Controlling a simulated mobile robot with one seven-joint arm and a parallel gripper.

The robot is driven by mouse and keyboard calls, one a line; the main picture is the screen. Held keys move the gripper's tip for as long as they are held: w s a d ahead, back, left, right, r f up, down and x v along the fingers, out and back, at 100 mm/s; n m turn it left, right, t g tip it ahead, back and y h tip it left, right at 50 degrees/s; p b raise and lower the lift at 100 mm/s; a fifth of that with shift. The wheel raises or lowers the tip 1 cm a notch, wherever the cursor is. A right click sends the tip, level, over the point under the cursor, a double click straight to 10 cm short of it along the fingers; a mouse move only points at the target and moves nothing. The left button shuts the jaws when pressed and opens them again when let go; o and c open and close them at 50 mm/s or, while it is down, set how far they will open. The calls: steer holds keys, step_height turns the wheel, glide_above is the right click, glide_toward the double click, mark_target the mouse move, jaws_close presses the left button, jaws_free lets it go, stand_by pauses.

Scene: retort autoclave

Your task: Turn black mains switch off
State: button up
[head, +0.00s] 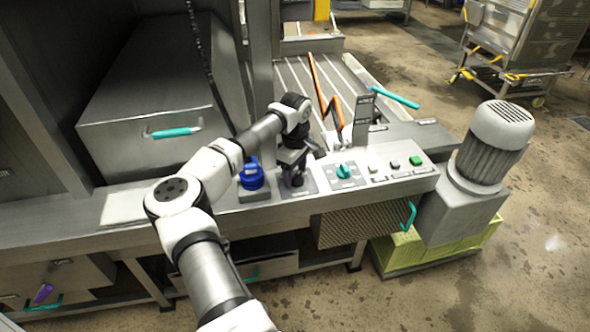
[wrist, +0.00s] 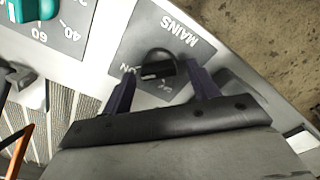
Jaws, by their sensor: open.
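The black mains switch (wrist: 158,62) is a rotary knob on a grey plate (wrist: 185,35) marked MAINS in the wrist view. Its bar lies roughly level in the picture, its left end toward the ON mark. The OFF mark sits just below the knob, partly hard to read. My gripper (wrist: 160,70) is open, with one dark finger on each side of the knob. I cannot tell whether either finger touches it. In the head view my gripper (head: 293,163) is over the switch (head: 298,180), covering part of it.
A teal dial (head: 344,170) stands right of the switch and a blue knob (head: 251,177) left of it. Small buttons, one a green button (head: 415,160), are farther right on the panel (head: 270,210). A motor (head: 484,150) stands at the panel's right end.

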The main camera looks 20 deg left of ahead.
steer(key=c, duration=1)
steer(key=shift+n, duration=0.3)
steer(key=n+b, duration=0.2)
steer(key=n, duration=0.1)
steer(key=shift+f, duration=0.1)
steer(key=n+b, duration=0.2)
steer(key=n, duration=0.3)
steer(key=shift+s, duration=0.15)
steer(key=n+b, duration=0.1)
steer(key=n, duration=0.3)
steer(key=shift+s+n+b, duration=0.1)
steer(key=shift+n+b, duration=0.2)
steer(key=shift+b, duration=0.1)
steer(key=n+b, duration=0.1)
steer(key=n, duration=0.3)
steer(key=shift+d+n, duration=0.15)
steer(key=shift+n, duration=0.15)
